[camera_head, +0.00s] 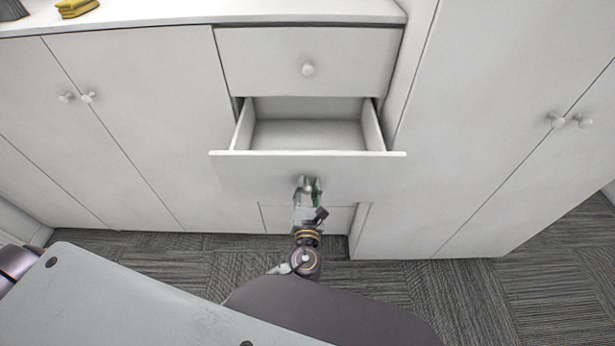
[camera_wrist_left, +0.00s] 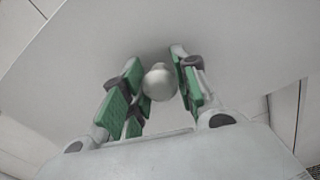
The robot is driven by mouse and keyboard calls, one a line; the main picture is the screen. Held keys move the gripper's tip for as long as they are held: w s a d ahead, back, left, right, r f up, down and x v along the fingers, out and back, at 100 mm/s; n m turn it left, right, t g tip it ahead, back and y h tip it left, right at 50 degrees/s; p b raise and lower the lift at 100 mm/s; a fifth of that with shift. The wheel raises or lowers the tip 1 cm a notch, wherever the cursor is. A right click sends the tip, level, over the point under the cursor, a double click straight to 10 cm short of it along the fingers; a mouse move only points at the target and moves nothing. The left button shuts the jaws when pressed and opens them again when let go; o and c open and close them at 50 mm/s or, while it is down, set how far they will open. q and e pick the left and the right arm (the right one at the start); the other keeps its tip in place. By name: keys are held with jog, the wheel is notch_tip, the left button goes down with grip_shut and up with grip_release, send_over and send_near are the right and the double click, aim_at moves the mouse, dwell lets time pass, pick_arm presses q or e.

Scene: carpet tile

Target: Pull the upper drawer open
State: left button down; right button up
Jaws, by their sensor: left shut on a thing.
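A white drawer (camera_head: 240,170) stands pulled out of the cabinet, its empty inside showing from above. Directly above it is a shut drawer (camera_head: 265,60) with a round knob (camera_head: 308,69). My left gripper (camera_head: 308,186) is at the front of the open drawer and shut on its knob. In the left wrist view the green-padded fingers of the left gripper (camera_wrist_left: 157,80) sit on both sides of the round knob (camera_wrist_left: 160,84), against the pale drawer front (camera_wrist_left: 245,45). In the head view the fingers mostly hide this knob. My right gripper is not in view.
Tall white cupboard doors with knobs stand at left (camera_head: 130,110) and right (camera_head: 500,90). A lower panel (camera_head: 275,218) shows beneath the open drawer. A yellow folded item (camera_head: 77,8) lies on the cabinet top (camera_head: 210,12). Grey carpet (camera_head: 390,275) covers the floor.

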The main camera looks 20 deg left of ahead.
aim_at(307, 158)
pick_arm(q)
jog(key=shift+s+d, duration=0.1)
jog(key=shift+s, duration=0.3)
jog(key=c, duration=1.1)
grip_release()
jog(key=shift+r, duration=0.15)
jog(key=shift+r, duration=4.8)
